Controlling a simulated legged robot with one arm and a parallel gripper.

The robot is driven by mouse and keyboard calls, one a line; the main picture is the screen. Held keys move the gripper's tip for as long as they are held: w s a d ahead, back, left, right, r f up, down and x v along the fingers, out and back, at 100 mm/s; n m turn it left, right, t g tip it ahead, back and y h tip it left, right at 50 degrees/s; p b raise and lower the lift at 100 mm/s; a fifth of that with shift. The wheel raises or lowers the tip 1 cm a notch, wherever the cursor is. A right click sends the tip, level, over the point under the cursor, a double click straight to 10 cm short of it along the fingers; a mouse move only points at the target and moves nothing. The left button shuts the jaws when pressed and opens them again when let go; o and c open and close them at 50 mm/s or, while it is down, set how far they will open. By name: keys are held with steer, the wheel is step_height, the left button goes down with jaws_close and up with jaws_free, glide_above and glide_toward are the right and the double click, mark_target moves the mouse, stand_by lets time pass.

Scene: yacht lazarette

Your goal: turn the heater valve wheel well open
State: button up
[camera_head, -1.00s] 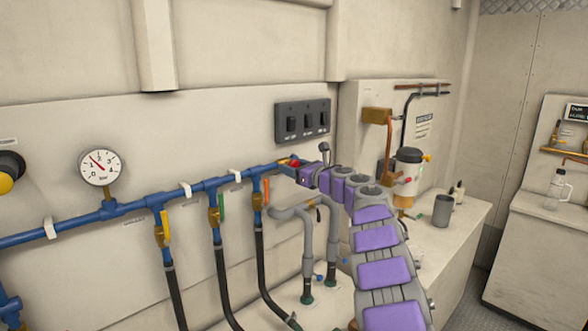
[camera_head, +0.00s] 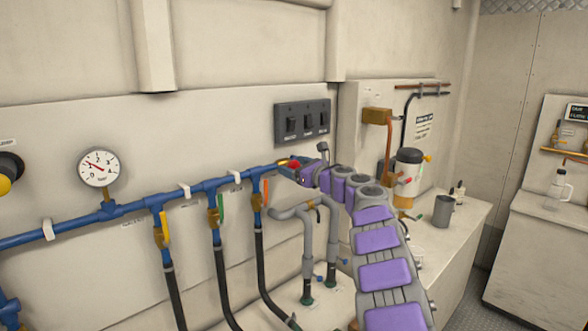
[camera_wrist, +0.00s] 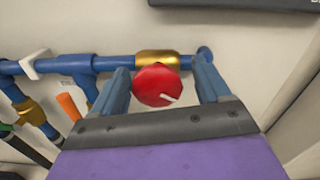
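The red valve wheel (camera_wrist: 158,85) with a white mark sits in front of a brass fitting (camera_wrist: 158,57) on the blue pipe. In the wrist view its mark points to the lower right. In the head view only a bit of the red wheel (camera_head: 294,163) shows past my gripper. My gripper (camera_wrist: 161,80) is at the wheel, one finger on each side. The fingers are spread, and narrow gaps seem to show between them and the wheel. I cannot tell whether a fingertip touches its far side.
A blue pipe (camera_head: 150,202) runs along the wall with a pressure gauge (camera_head: 98,168) and orange, green and yellow lever valves. A black switch panel (camera_head: 302,121) hangs above my gripper. A white-and-black canister (camera_head: 408,172) and a grey cup (camera_head: 443,210) are to the right.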

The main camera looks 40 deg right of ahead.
steer(key=shift+o, duration=0.3)
steer(key=shift+f, duration=0.15)
steer(key=s+d+p, duration=0.1)
steer(key=s, duration=1.6)
steer(key=shift+d, duration=0.25)
steer(key=shift+f, duration=0.1)
